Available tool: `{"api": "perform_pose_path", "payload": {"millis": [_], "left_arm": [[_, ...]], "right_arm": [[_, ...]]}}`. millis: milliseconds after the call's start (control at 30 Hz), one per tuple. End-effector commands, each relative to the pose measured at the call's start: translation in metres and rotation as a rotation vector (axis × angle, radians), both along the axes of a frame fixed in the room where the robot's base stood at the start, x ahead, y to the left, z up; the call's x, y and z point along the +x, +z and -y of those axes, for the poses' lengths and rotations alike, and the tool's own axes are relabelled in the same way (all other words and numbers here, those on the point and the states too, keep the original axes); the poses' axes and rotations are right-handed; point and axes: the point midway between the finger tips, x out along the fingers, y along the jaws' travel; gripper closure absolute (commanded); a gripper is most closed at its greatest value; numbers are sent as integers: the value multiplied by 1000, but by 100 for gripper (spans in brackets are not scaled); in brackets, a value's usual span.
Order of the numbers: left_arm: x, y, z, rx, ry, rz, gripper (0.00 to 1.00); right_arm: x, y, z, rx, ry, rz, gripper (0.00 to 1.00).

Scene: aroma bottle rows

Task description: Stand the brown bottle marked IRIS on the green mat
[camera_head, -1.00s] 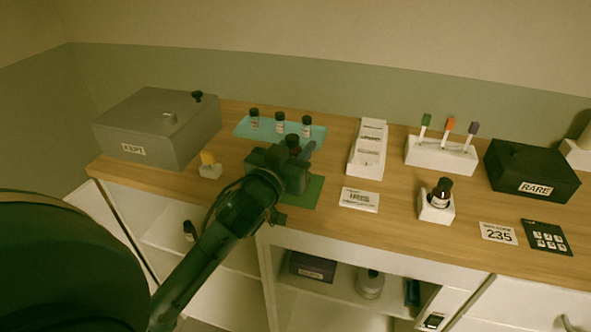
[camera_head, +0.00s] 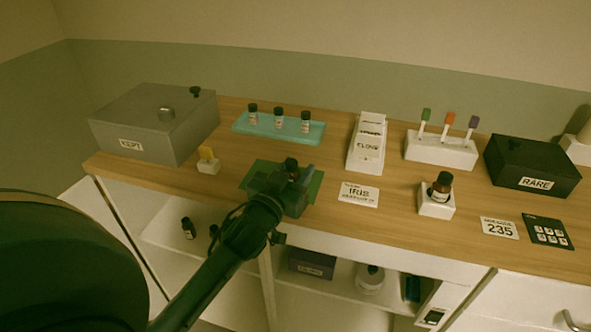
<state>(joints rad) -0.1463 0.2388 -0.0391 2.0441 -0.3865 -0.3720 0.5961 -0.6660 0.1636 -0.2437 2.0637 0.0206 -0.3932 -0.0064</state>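The green mat (camera_head: 258,170) lies on the wooden counter, partly covered by my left gripper (camera_head: 290,177). The gripper is around a small dark-capped bottle (camera_head: 291,163) over the mat. Only the bottle's top shows; its label is hidden, and I cannot tell whether its base touches the mat. The fingers are mostly hidden, but the bottle has moved with them. A white card reading IRIS (camera_head: 358,194) lies right of the mat. My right gripper is not in view.
Behind the mat, a turquoise tray (camera_head: 240,124) holds three small bottles. More bottles are on the shelf below.

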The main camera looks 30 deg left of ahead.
Motion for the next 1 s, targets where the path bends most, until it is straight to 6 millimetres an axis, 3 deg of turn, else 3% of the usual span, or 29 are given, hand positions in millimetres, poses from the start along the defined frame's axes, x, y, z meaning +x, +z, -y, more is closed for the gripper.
{"api": "perform_pose_path", "payload": {"millis": [200,500,667,1000], "left_arm": [[0,0,0,0,0,-1,46],[0,6,0,1,-1,0,46],[-23,1,2,-1,-1,-3,46],[-91,1,6,-1,1,-4,46]], "right_arm": [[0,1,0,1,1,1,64],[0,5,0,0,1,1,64],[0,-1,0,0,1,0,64],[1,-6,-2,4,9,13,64]]}}
